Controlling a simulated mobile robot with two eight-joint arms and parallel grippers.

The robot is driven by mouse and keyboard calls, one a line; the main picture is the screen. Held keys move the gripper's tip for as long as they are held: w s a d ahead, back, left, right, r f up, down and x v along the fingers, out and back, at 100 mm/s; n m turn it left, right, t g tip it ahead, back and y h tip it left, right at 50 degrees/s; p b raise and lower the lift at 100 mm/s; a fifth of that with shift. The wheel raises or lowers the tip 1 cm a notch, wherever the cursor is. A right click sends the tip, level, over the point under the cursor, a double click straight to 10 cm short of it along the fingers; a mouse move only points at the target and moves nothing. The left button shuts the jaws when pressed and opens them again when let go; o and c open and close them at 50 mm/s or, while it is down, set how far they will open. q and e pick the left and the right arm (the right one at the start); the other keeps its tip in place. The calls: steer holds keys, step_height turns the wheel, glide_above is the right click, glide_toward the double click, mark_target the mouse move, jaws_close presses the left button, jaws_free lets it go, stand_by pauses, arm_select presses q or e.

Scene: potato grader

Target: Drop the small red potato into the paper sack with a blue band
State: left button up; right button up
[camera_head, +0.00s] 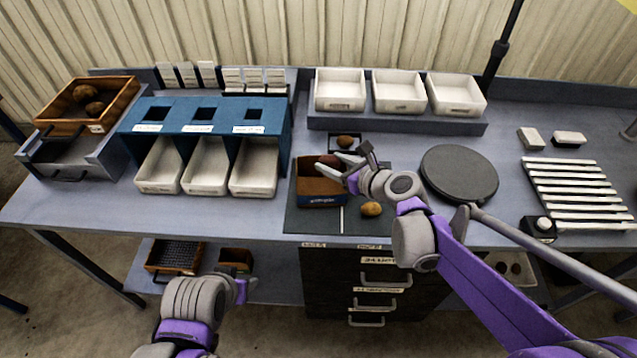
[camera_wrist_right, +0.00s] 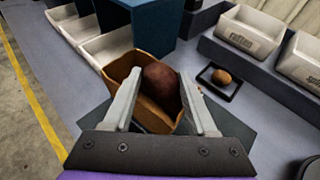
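The small red potato (camera_wrist_right: 161,84) is dark reddish brown and sits between the fingertips of my right gripper (camera_wrist_right: 161,75), touching both sides. In the head view the potato (camera_head: 328,161) and the right gripper (camera_head: 341,168) are over the open top of the paper sack. The paper sack (camera_head: 318,187) is an orange-brown open box shape with a blue band along its lower front; it also shows behind the fingers in the wrist view (camera_wrist_right: 118,70). The sack's inside is mostly hidden. My left gripper (camera_head: 242,290) is low at the front, its fingers unclear.
A yellowish potato (camera_head: 371,209) lies on the dark mat right of the sack. Another potato (camera_head: 345,141) sits on a small black tray behind. A round grey plate (camera_head: 459,174) stands to the right, a blue sorting stand (camera_head: 200,115) to the left.

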steer(key=o, duration=0.5)
steer(key=shift+c, duration=0.2)
steer(key=shift+s+d, duration=0.1)
steer(key=v, duration=1)
steer(key=shift+s+d, duration=0.2)
steer(key=shift+r, duration=0.1)
steer(key=s+d+f+n+g+h, duration=0.2)
steer(key=s+d+f+n+h, duration=0.2)
steer(key=s+n, duration=0.5)
steer(key=s+d+f+n+g+h, duration=0.2)
steer(key=s+d+f+n+h, duration=0.2)
steer(key=n, duration=1.4)
steer(key=s+d+f, duration=0.2)
steer(key=s+f, duration=0.2)
steer(key=s, duration=0.2)
steer(key=shift+f+n+g+h, duration=0.15)
steer(key=shift+n+g+h, duration=0.15)
steer(key=shift+n+h, duration=0.1)
